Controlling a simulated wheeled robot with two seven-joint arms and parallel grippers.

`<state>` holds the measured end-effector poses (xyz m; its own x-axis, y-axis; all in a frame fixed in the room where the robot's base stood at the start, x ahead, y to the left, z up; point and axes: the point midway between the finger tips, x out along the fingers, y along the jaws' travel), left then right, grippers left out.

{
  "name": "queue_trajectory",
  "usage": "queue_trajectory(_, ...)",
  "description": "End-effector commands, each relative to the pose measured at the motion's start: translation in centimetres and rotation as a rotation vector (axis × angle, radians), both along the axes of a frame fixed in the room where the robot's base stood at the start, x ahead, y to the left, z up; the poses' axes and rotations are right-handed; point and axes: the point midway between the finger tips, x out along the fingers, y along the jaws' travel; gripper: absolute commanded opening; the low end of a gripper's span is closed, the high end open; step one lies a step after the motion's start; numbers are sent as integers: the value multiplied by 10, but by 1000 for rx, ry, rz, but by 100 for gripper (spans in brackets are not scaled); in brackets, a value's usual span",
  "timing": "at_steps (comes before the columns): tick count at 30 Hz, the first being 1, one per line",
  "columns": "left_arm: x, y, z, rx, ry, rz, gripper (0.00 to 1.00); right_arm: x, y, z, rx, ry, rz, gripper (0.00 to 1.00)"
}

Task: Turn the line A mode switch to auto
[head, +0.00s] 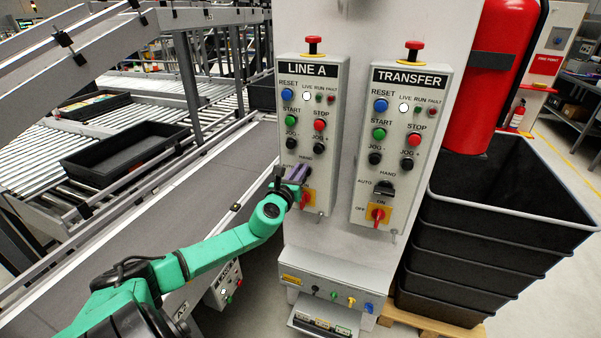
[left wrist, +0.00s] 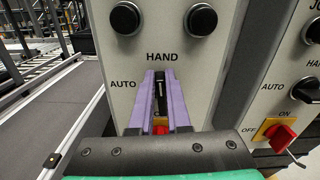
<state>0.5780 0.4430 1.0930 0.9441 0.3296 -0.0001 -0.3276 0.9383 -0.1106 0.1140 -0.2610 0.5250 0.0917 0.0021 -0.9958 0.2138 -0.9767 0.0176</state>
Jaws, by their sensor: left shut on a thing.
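The LINE A panel (head: 333,120) is a light grey box on the left of a pale column, with several buttons and a red knob low down. Its mode switch is a black knob (left wrist: 160,92), seen close in the left wrist view below the HAND label, with AUTO to its left. The knob stands upright, its pale mark pointing towards HAND. My left gripper (head: 298,174) is at this switch, its purple fingers (left wrist: 161,100) shut on the knob from both sides. The fingers hide most of the switch in the head view. My right gripper is not in view.
The TRANSFER panel (head: 427,110) stands close to the right, with its own black mode switch (head: 384,189) and red knob (head: 378,214). Below LINE A, a red knob (left wrist: 159,130) is partly covered by my fingers. A conveyor (head: 150,215) runs at left; black crates (head: 480,232) stand right.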

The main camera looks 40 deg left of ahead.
Motion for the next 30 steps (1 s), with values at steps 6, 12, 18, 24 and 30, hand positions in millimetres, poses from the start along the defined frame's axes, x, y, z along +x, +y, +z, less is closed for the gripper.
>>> queue_trajectory(6,-1,4,-4,-156,-56,0,0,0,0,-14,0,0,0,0)
queue_trajectory(12,-3,8,-5,-335,-118,0,0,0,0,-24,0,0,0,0)
queue_trajectory(18,-4,12,-7,-515,-182,0,0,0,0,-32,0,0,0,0)
queue_trajectory(24,-5,15,-10,-695,-244,-1,0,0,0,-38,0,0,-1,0)
queue_trajectory(30,-6,18,-14,-875,-306,0,0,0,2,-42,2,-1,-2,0)
